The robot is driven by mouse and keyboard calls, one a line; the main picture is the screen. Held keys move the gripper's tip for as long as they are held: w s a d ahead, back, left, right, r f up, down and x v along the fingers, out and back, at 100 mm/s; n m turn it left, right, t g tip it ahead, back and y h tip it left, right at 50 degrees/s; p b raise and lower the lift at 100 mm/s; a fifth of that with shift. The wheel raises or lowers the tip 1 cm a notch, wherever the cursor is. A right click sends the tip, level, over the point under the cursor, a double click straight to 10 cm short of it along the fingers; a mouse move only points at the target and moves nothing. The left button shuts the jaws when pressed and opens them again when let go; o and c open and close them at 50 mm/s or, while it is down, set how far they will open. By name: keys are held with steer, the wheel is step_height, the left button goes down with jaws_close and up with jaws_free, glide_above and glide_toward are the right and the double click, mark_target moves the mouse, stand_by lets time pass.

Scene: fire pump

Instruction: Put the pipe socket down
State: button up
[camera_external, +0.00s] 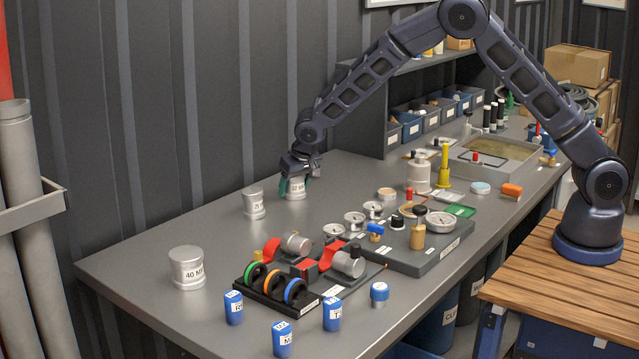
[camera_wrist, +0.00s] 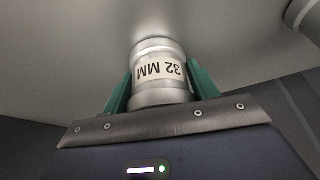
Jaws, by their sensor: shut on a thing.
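The pipe socket (camera_external: 296,187) is a silvery cylinder with a white label, at the back of the grey table near the wall. In the wrist view the socket (camera_wrist: 157,72) reads "32 MM", upside down. My gripper (camera_external: 297,181) is shut on it, with a green finger on each side in the wrist view (camera_wrist: 160,84). The socket looks upright, at or very near the tabletop; I cannot tell whether its base touches.
A similar socket (camera_external: 253,203) stands just left of my gripper, and one marked "40 MM" (camera_external: 187,268) stands nearer the front left. A grey fixture board (camera_external: 420,255) with gauges lies to the right. The table between the two left sockets is clear.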

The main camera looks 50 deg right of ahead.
steer(key=o, duration=1.2)
steer(key=shift+c, duration=0.2)
steer(key=v, duration=1.2)
steer(key=s+d+r+y, duration=0.1)
steer(key=s+d+r, duration=1.8)
steer(key=s, duration=0.1)
steer(key=s+d+n, duration=0.1)
steer(key=s+d, duration=0.2)
steer(key=s, duration=0.7)
steer(key=s+d, duration=0.3)
steer(key=s, duration=0.7)
steer(key=s+d+n, duration=0.1)
steer(key=s+d, duration=0.2)
steer(key=s, duration=0.7)
steer(key=shift+r+n, duration=0.3)
steer(key=shift+r, duration=0.05)
